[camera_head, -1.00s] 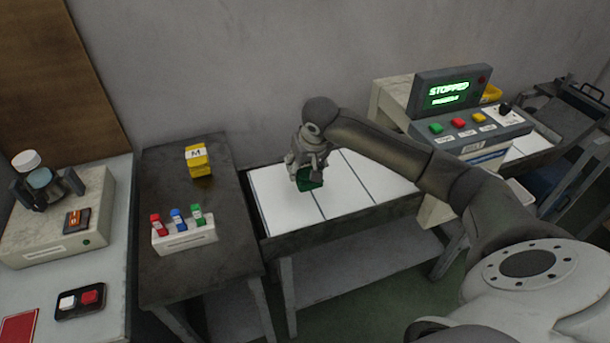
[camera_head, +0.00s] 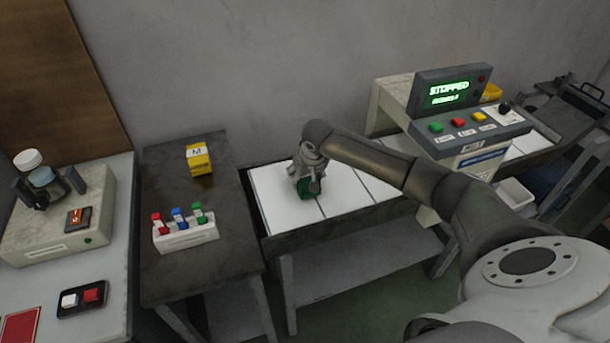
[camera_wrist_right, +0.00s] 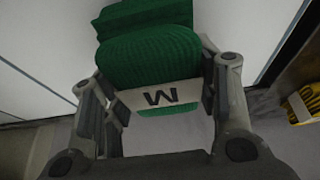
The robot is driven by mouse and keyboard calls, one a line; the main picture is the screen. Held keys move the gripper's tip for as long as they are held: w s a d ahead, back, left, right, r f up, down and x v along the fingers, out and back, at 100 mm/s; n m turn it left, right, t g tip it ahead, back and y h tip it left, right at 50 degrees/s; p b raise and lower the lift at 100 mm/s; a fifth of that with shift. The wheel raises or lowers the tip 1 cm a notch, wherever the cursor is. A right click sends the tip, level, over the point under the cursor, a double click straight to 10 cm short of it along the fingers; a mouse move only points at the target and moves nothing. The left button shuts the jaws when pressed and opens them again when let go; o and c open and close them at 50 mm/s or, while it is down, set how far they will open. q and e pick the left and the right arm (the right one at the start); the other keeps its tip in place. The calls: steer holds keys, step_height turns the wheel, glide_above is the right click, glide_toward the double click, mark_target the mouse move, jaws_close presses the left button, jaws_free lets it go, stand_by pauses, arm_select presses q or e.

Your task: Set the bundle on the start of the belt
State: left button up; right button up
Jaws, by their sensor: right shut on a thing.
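My right gripper (camera_head: 308,186) is shut on the green bundle (camera_head: 305,191) over the left end of the white belt (camera_head: 274,211). I cannot tell whether the bundle touches the belt. My left gripper is not in view.
A control panel (camera_head: 470,132) reading STOPPED stands over the belt on the right. The belt right of the gripper is clear.

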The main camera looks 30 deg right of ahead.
steer(key=shift+f, duration=0.15)
steer(key=o, duration=1.1)
steer(key=v, duration=1.2)
steer(key=shift+r, duration=0.2)
